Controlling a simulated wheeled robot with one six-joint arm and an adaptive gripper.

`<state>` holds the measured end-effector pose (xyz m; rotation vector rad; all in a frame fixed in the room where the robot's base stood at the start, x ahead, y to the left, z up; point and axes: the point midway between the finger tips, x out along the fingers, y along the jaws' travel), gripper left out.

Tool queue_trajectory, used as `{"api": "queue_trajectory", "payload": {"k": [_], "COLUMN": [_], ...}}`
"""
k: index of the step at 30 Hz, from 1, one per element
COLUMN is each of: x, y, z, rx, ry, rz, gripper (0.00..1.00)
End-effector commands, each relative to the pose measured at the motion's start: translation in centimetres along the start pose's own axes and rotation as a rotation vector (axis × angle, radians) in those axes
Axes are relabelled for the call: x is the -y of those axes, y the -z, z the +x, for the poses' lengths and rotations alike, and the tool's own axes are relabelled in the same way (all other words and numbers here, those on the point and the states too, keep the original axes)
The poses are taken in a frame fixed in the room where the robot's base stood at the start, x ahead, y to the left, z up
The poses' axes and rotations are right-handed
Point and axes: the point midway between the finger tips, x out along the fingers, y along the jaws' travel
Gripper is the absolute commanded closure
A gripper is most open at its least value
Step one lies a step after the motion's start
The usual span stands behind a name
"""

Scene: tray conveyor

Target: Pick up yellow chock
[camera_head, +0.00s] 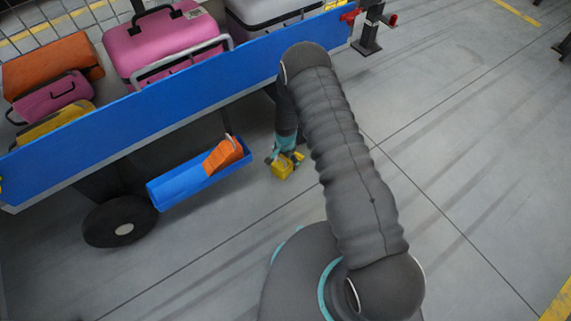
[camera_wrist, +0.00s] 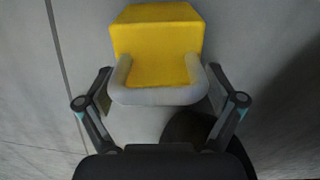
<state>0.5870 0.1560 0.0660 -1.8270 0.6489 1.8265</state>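The yellow chock (camera_head: 283,170) is low by the floor, to the right of the blue bin under the cart. In the wrist view the chock (camera_wrist: 157,42) fills the upper middle, with a grey rounded handle (camera_wrist: 158,96) on its near side. My gripper (camera_head: 283,156) is right at the chock. In the wrist view the fingers of my gripper (camera_wrist: 159,88) stand wide apart, one on each side of the handle, very close to its edges. Whether they press on it cannot be told. The contact between chock and floor is unclear.
A blue cart (camera_head: 180,108) carries several suitcases. A blue bin (camera_head: 190,190) with an orange chock (camera_head: 224,156) hangs under the cart, left of my gripper. A black cart wheel (camera_head: 120,222) is at the left.

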Motion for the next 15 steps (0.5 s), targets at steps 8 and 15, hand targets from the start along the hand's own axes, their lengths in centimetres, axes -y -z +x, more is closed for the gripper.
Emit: {"api": "queue_trajectory", "payload": {"k": [8,15], "x": [-0.02,0.02], "y": [-0.01,0.01], "z": [0.0,-0.05], "rx": [0.0,0.0], "ry": [0.0,0.0], "rz": [0.0,0.0], "gripper": [0.84,0.97]}}
